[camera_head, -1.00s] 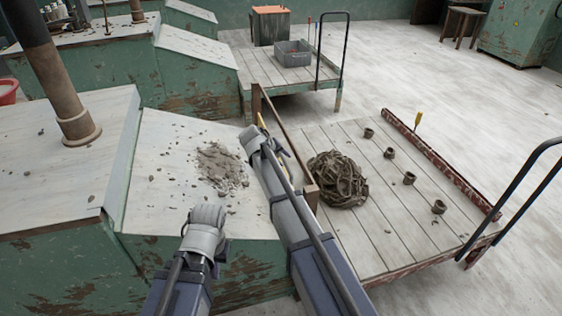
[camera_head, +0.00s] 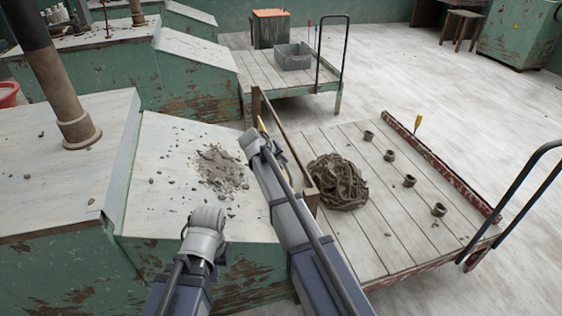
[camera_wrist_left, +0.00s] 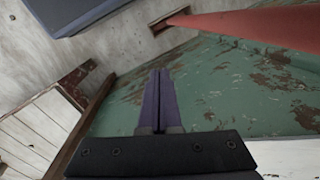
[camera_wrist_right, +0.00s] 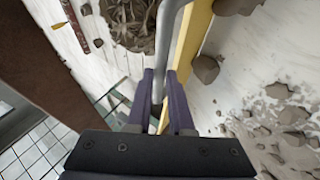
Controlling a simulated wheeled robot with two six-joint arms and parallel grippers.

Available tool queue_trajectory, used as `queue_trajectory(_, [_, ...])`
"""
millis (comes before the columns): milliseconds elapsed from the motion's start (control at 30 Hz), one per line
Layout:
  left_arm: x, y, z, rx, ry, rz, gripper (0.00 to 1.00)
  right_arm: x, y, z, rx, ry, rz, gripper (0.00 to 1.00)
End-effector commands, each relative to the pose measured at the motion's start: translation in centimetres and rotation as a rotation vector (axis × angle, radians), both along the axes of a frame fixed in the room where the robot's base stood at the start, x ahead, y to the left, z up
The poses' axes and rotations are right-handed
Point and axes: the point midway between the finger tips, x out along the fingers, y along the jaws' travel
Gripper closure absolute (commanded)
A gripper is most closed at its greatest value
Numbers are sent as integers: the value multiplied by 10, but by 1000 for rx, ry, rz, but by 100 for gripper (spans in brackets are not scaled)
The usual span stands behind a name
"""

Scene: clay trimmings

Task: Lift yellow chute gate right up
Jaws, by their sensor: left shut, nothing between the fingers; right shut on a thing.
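The yellow chute gate (camera_wrist_right: 193,42) shows as a narrow upright yellow plate with a grey bar handle (camera_wrist_right: 168,35) in the right wrist view. My right gripper (camera_wrist_right: 160,78) is shut on that handle. In the head view only a yellow sliver of the gate (camera_head: 262,125) shows past my right wrist, which hides most of it. My left gripper (camera_wrist_left: 158,75) is shut and empty in front of worn green panelling. In the head view my left wrist is over the chute's near edge and its fingers are hidden. Grey clay trimmings (camera_head: 221,168) lie loose on the pale sloping chute.
Beside the chute stands a plank cart (camera_head: 390,240) with a brown tangled heap (camera_head: 339,182), several small clay rings and a brown end board (camera_head: 285,135). A second cart with a grey crate (camera_head: 292,56) is behind. A red bar (camera_wrist_left: 260,27) crosses close above my left gripper.

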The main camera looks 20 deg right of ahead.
Motion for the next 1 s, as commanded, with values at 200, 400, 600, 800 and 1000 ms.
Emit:
queue_trajectory(200, [0,0,0,0,0,0,100,0,0,0,0,0,0,100])
queue_trajectory(400, [0,0,0,0,0,0,100,0,0,0,1,0,0,100])
queue_trajectory(600, [0,0,0,0,0,0,100,0,0,0,1,0,0,100])
queue_trajectory(800, [0,0,2,0,0,0,100,0,0,2,1,0,0,100])
queue_trajectory(1000, [0,0,22,-2,1,0,100,0,0,22,-1,-1,1,100])
